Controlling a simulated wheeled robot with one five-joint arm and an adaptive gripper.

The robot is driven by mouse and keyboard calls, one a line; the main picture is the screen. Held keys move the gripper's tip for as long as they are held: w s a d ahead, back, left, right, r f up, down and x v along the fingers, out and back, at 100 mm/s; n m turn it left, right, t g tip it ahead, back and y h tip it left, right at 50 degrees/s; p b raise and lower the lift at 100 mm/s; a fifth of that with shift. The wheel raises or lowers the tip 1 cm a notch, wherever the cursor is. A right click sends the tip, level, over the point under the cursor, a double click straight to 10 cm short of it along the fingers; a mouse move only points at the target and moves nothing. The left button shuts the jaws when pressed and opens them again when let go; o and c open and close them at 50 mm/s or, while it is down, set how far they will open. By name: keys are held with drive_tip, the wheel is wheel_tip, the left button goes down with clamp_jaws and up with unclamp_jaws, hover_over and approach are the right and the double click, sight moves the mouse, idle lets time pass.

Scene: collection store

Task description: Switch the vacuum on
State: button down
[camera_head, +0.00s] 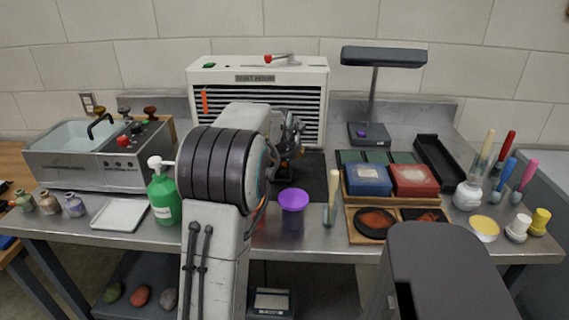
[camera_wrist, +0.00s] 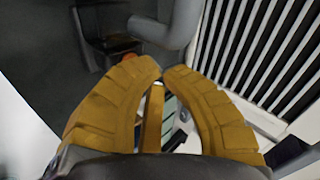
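No thing is plainly marked as a vacuum. A white slatted unit labelled "DUST HOOD" (camera_head: 255,78) stands at the back of the bench, with a green switch (camera_head: 208,66) on its upper left and a red-knobbed lever (camera_head: 268,59) on top. Its slats (camera_wrist: 262,45) also show at the right of the wrist view. A dark object with an orange spot (camera_wrist: 108,40) and a grey curved pipe (camera_wrist: 178,28) lie beyond the fingers. My gripper (camera_wrist: 163,70) has its yellow fingertips close together, with nothing clearly held. In the head view my arm partly hides it before the hood.
A green bottle (camera_head: 163,196), a white tray (camera_head: 120,214) and a metal tank (camera_head: 85,160) stand left. A purple funnel-like cup (camera_head: 293,200) is at the front middle. A lamp (camera_head: 383,57), blue box (camera_head: 368,180), red box (camera_head: 413,180) and several brushes crowd the right.

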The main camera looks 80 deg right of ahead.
sight(288, 165)
drive_tip(key=shift+r+p, duration=2.25)
drive_tip(key=shift+r, duration=0.8)
drive_tip(key=shift+f, duration=0.1)
